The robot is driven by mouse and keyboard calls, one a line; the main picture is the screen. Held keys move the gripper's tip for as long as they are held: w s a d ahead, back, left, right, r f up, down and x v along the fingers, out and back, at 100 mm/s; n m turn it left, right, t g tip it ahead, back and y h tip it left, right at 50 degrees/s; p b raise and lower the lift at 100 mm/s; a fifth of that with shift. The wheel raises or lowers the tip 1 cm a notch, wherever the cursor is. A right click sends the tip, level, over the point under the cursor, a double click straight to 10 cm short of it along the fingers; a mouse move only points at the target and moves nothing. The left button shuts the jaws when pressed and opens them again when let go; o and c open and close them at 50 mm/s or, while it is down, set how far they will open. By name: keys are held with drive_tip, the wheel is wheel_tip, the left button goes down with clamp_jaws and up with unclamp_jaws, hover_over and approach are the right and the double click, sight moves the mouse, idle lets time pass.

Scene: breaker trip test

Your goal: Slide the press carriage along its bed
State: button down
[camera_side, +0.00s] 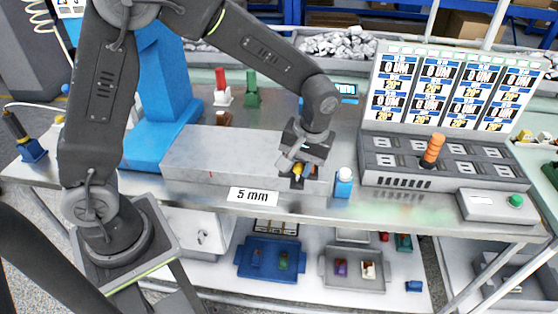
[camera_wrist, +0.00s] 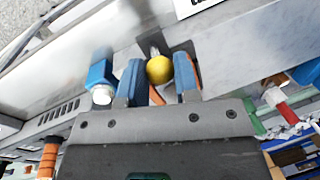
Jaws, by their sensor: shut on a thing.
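The press has a blue column (camera_side: 165,85) and a long grey metal bed (camera_side: 215,150) running right from it along the bench front. A yellow ball knob (camera_side: 297,169) sits at the bed's right end; it also shows in the wrist view (camera_wrist: 159,69), in front of a dark bracket. My gripper (camera_side: 300,172) is shut on the yellow knob, its blue-padded fingers (camera_wrist: 158,78) on either side of it. My gripper hides most of the carriage in the side view, so its outline cannot be told.
A small blue block with a white cap (camera_side: 343,183) stands just right of my gripper. Further right are a grey socket panel with an orange handle (camera_side: 433,150) and a box with a green button (camera_side: 515,201). A "5 mm" label (camera_side: 252,196) is on the front edge.

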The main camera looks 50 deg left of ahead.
drive_tip(key=shift+w+d, duration=0.35)
drive_tip(key=shift+w, duration=0.1)
drive_tip(key=c, duration=0.9)
unclamp_jaws()
drive_tip(key=shift+o, duration=0.2)
drive_tip(key=shift+r, duration=0.15)
wheel_tip(320, 180, up, 13)
drive_tip(key=w+d, duration=0.1)
drive_tip(key=d, duration=0.1)
drive_tip(key=shift+w+r, duration=0.15)
drive_tip(key=shift+r, duration=0.05)
drive_tip(key=shift+d, duration=0.1)
